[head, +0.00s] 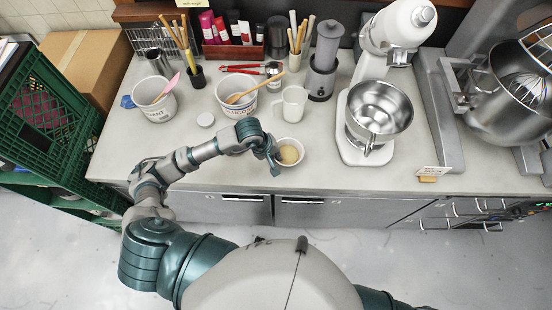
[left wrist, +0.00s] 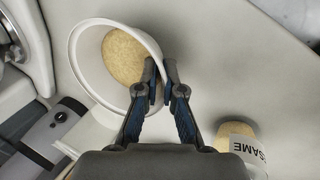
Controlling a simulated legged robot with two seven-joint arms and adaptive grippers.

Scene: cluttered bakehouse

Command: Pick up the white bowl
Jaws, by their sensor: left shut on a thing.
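The white bowl (head: 301,157) is near the counter's front edge in the head view and holds pale tan grains. It also shows in the left wrist view (left wrist: 84,72). My left gripper (head: 273,159) is at the bowl's left side. In the left wrist view the fingers (left wrist: 160,84) are shut on the bowl's rim, one inside and one outside. The bowl looks close to the counter; I cannot tell if it touches. My right gripper is outside both views.
A white mug (head: 292,105) and a labelled tub (head: 234,107) stand behind the bowl. A stand mixer with a steel bowl (head: 352,117) is to the right.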

